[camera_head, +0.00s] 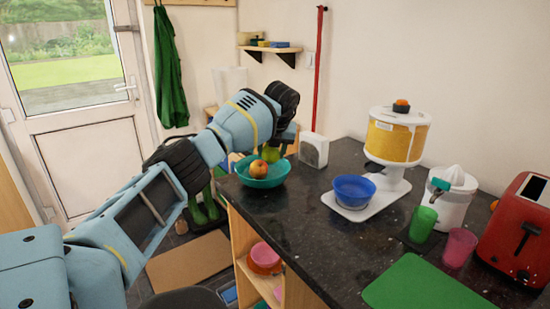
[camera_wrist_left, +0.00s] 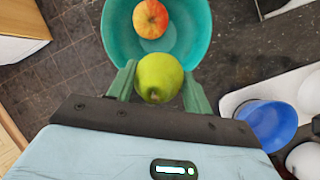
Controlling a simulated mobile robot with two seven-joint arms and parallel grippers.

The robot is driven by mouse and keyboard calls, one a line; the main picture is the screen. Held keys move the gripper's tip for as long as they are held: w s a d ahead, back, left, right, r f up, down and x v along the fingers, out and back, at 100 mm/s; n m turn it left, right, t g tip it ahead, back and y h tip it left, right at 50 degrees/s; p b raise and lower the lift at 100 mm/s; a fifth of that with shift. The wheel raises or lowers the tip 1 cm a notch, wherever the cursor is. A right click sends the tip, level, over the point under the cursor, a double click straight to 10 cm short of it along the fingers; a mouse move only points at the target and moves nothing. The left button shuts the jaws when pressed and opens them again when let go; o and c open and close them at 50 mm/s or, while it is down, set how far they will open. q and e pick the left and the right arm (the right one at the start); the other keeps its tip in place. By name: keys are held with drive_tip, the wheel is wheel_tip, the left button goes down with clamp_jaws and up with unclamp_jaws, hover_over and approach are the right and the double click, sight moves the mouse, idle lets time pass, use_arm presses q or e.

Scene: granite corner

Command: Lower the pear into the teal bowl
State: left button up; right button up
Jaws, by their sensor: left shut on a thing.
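The teal bowl (camera_head: 268,183) stands on the dark counter near its left end, with a red-yellow apple (camera_head: 258,169) in it. In the left wrist view the bowl (camera_wrist_left: 116,38) is at the top, with the apple (camera_wrist_left: 151,18) inside. My left gripper (camera_wrist_left: 160,84) is shut on the green pear (camera_wrist_left: 158,70), one finger on each side. In the head view the pear (camera_head: 271,154) shows just above the bowl's far side, partly hidden by the bowl and gripper. In the wrist view it overlaps the bowl's near rim. My right gripper is not in view.
A white box (camera_head: 313,150) stands just right of the bowl. Further right are a blue bowl (camera_head: 354,189) on a white base, a yellow-filled dispenser (camera_head: 396,138), a juicer (camera_head: 452,195), two cups and a red toaster (camera_head: 515,235). The counter between the bowls is clear.

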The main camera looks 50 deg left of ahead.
sight(269, 156)
use_arm(q)
drive_tip(key=shift+w+a+f+b, duration=0.3)
drive_tip(key=shift+w+a, duration=0.2)
drive_tip(key=shift+a, duration=0.2)
drive_tip(key=shift+w+a, duration=0.25)
drive_tip(key=shift+a, duration=0.2)
drive_tip(key=shift+a+b, duration=0.2)
drive_tip(key=shift+b, duration=0.1)
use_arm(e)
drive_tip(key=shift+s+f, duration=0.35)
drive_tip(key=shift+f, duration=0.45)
use_arm(q)
drive_tip(key=shift+w+a, duration=0.1)
drive_tip(key=shift+a, duration=0.25)
drive_tip(key=shift+f, duration=2.7)
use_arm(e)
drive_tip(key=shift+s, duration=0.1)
